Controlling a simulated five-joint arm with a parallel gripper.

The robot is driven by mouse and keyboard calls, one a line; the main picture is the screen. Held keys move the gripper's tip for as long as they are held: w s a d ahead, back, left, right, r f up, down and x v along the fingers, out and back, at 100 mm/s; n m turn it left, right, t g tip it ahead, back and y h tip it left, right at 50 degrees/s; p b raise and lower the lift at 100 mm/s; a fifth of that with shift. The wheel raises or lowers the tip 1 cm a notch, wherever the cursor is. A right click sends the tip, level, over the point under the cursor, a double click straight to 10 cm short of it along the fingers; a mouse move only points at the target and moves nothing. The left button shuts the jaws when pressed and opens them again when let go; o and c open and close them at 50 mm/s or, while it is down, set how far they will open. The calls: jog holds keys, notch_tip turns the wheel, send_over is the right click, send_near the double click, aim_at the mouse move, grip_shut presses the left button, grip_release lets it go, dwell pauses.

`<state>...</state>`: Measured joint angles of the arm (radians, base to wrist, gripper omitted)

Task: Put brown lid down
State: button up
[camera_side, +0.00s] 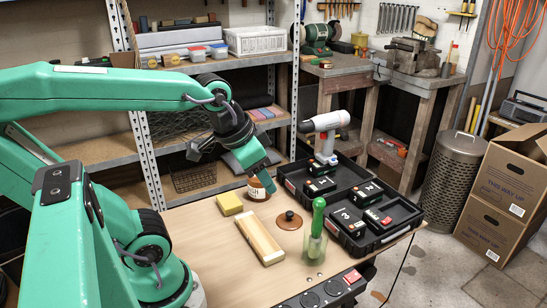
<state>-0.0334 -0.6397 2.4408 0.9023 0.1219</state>
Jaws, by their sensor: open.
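The brown lid (289,221) lies flat on the wooden table, its dark knob facing up. It is apart from my gripper. My gripper (266,181) is above and left of the lid in the picture, pointing down, with nothing seen held in it. A brown jar with a white label (257,194) stands on the table just below the gripper's tip. The gripper covers the jar's top, so I cannot see its opening or whether the gripper touches it.
A yellow sponge (229,203) and wooden block (259,242) lie left of the lid. A green-handled tool (317,220) stands upright in a clear cup (314,247) to its right. A power strip (325,291) edges the front.

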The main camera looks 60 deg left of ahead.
jog(key=shift+s+d+n+t, duration=0.15)
jog(key=shift+s+d+n, duration=0.1)
jog(key=shift+s, duration=0.25)
jog(key=shift+s+d+n+t, duration=0.15)
jog(key=shift+s+n, duration=0.1)
jog(key=shift+s, duration=0.2)
